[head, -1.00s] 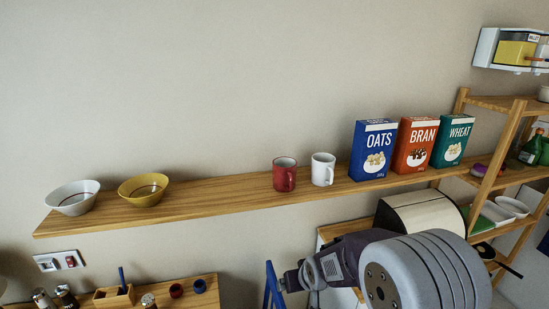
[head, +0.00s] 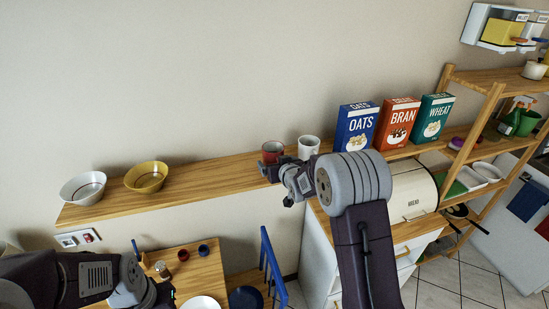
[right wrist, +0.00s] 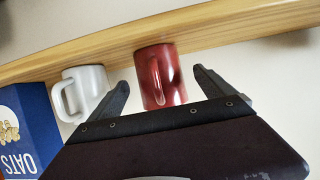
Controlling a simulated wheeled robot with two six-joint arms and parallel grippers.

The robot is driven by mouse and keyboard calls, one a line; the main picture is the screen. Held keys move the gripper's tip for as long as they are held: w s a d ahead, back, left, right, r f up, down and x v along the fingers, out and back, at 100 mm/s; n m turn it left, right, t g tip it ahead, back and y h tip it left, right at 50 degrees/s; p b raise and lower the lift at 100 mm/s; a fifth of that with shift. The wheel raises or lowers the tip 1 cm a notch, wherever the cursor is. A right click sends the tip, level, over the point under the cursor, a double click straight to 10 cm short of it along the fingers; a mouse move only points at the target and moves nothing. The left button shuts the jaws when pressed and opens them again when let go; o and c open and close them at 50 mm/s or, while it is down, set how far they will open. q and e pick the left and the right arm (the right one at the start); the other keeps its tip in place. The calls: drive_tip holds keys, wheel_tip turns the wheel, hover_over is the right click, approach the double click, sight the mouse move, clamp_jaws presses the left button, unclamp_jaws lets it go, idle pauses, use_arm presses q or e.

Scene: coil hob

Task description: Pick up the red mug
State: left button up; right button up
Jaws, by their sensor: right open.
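The red mug (head: 273,148) stands upright on the wooden wall shelf, its lower part hidden behind my right gripper (head: 270,166). In the right wrist view, which is upside down, the red mug (right wrist: 152,78) lies between the two spread fingers of my right gripper (right wrist: 162,79). Its handle faces the camera. The fingers are open, with a gap on each side of the mug. My left arm reaches in at the bottom left of the head view; its gripper's jaws cannot be made out.
A white mug (head: 309,146) stands close to the right of the red one, near one finger in the wrist view. Cereal boxes, including the blue oats box (head: 356,127), are further right. A white bowl (head: 83,188) and yellow bowl (head: 146,177) sit at the shelf's left.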

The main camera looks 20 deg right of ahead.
sight(273, 159)
drive_tip(key=p+x, duration=0.2)
drive_tip(key=x, duration=0.2)
drive_tip(key=shift+w+p, duration=0.25)
drive_tip(key=shift+p, duration=0.05)
drive_tip(key=shift+w+f, duration=0.1)
drive_tip(key=shift+f, duration=0.1)
drive_tip(key=shift+d, duration=0.1)
drive_tip(key=shift+c, duration=0.8)
drive_tip(key=shift+s+r, duration=0.1)
drive_tip(key=shift+s, duration=0.1)
drive_tip(key=c, duration=1.6)
drive_tip(key=shift+o, duration=0.2)
drive_tip(key=shift+w, duration=0.15)
